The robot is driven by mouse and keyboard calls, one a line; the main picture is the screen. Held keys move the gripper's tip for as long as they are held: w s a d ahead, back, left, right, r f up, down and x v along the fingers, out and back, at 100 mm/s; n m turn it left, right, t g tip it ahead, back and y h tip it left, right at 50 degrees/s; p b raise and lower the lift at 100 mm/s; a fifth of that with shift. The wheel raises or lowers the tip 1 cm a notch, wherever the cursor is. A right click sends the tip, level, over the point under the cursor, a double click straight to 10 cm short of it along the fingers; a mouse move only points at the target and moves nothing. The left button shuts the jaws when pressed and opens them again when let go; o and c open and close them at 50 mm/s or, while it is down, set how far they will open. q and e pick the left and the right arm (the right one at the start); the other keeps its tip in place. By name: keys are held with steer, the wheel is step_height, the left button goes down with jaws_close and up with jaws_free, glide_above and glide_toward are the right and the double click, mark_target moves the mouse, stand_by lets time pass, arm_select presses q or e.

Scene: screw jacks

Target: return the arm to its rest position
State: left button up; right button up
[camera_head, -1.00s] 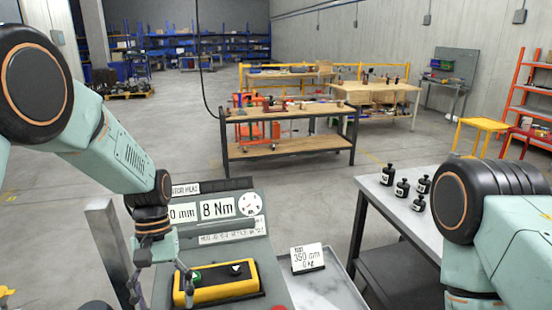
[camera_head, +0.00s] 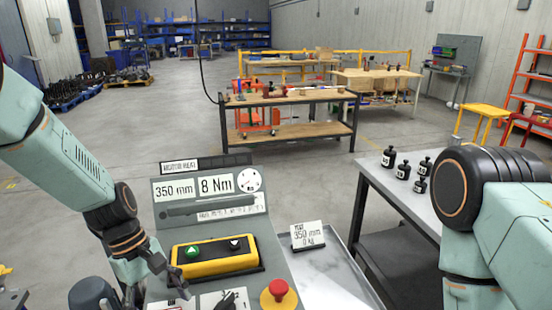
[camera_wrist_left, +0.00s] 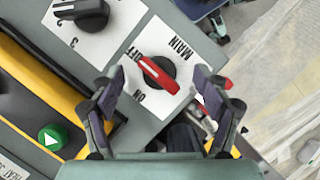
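My left gripper (camera_head: 140,275) is above the left side of the grey control panel (camera_head: 165,222). In the left wrist view my left gripper (camera_wrist_left: 158,82) has its fingers spread apart, with nothing held between them. Beyond the fingertips, the red-handled MAIN switch (camera_wrist_left: 158,77) shows on a white plate marked ON and OFF; I see no finger touching it. The right arm's large joint (camera_head: 465,195) shows at the right edge, but its gripper is out of frame.
The panel carries a yellow box (camera_head: 205,268) with a green button, a red mushroom button (camera_head: 278,290) and readouts of 350 mm and 8 Nm (camera_head: 215,186). A black rotary knob (camera_wrist_left: 85,14) is nearby. Black weights (camera_head: 403,170) stand on the right table. Open floor lies behind the panel.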

arm_select(q)
steer(key=n+b, duration=0.1)
steer(key=n, duration=0.1)
steer(key=n+t+h+b, duration=0.1)
steer(key=n+b, duration=0.1)
steer(key=shift+a+f+n+t, duration=0.15)
steer(key=shift+f+n+t, duration=0.05)
steer(key=shift+n+t, duration=0.1)
steer(key=shift+s+n+t+b, duration=0.15)
steer(key=shift+n+t+b, duration=0.35)
steer(key=shift+n+b, duration=0.7)
steer(key=n+t+b, duration=0.1)
steer(key=n+b, duration=0.1)
steer(key=shift+n+b, duration=0.3)
steer(key=shift+b, duration=0.05)
steer(key=v, duration=0.1)
steer(key=p+v, duration=0.1)
steer(key=shift+r, duration=0.35)
steer(key=shift+s+a+r+p, duration=0.1)
steer(key=shift+r+p, duration=0.3)
